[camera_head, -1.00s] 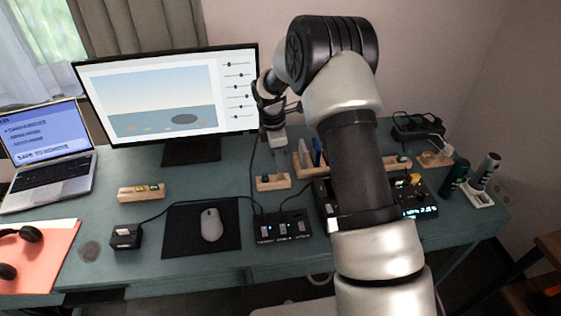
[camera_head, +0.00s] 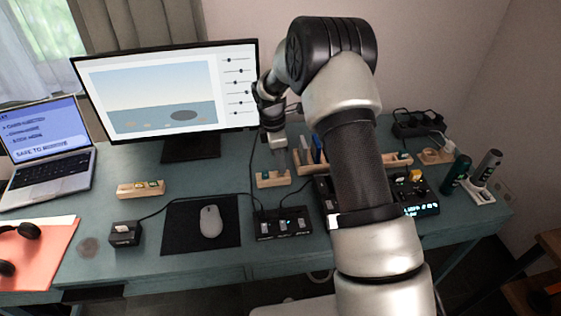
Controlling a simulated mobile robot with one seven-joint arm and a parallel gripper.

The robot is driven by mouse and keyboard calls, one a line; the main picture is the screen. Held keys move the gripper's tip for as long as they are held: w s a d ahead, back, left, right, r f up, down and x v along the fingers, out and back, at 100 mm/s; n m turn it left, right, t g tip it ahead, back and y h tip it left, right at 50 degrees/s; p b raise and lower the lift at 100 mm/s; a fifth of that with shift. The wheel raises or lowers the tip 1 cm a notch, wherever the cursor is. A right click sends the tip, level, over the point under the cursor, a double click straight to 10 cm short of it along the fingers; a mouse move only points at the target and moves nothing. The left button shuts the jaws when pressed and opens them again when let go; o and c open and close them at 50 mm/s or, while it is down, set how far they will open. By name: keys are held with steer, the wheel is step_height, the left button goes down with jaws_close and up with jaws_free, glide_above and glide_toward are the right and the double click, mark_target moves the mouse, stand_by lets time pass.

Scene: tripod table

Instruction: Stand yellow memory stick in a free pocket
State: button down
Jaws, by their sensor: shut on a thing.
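My gripper (camera_head: 278,141) hangs pointing down in front of the monitor's right edge, above and behind a small wooden pocket block (camera_head: 273,179). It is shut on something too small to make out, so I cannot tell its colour. The small block holds a dark green piece at its left; its other pockets are unclear. Another wooden block (camera_head: 140,190) at the left holds small pieces with yellow and green on them. I cannot pick out the yellow memory stick with certainty.
A wooden rack with upright blue and white pieces (camera_head: 310,158) stands just right of the gripper. A black hub (camera_head: 283,224), mouse (camera_head: 211,221) and monitor (camera_head: 165,95) are nearby. My arm hides part of the right side of the desk.

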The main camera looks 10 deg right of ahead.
steer(key=shift+f+b, duration=0.3)
steer(key=shift+f, duration=0.4)
steer(key=c, duration=1.8)
jaws_free()
steer(key=shift+o, duration=0.2)
steer(key=shift+r, duration=0.15)
step_height(320, 180, up, 17)
steer(key=a+p, duration=0.2)
